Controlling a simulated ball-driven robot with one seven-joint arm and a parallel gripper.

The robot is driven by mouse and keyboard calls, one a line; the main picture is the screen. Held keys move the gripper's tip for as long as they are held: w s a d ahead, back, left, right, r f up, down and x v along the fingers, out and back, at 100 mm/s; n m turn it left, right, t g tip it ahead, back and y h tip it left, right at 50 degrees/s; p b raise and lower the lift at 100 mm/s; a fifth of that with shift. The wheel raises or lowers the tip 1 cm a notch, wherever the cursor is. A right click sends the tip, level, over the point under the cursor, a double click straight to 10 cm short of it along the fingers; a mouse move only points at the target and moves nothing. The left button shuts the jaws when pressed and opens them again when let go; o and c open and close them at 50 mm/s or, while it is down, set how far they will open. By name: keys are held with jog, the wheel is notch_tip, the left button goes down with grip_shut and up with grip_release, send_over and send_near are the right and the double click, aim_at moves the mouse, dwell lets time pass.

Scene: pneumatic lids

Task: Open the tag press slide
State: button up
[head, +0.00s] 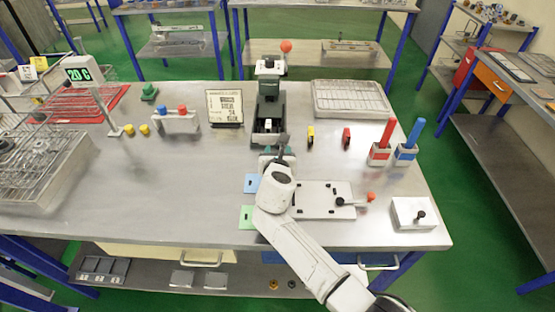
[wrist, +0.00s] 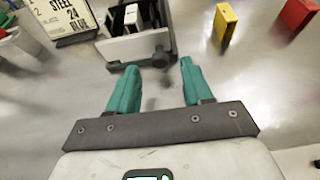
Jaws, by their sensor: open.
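The tag press (head: 268,103) is a dark green machine with a red ball on its lever, at the back middle of the bench. Its slide, with a pale front plate (wrist: 128,47) and a dark round knob (wrist: 160,57), shows at the top of the wrist view. A white block (wrist: 131,14) sits in the channel behind the plate. My gripper (head: 277,153) is in front of the press; its teal fingers (wrist: 158,72) are open and empty. The knob lies just beyond the gap between the fingertips. In the head view my wrist hides the slide's front.
A sign (head: 225,107) stands left of the press. A yellow block (head: 310,136) and a red block (head: 346,138) stand to its right. A wire tray (head: 350,98) lies behind them. A white plate with a red-tipped lever (head: 320,200) lies right of my arm.

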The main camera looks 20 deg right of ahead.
jog(key=v, duration=0.8)
jog(key=shift+p, duration=0.3)
jog(key=shift+s+f, duration=0.1)
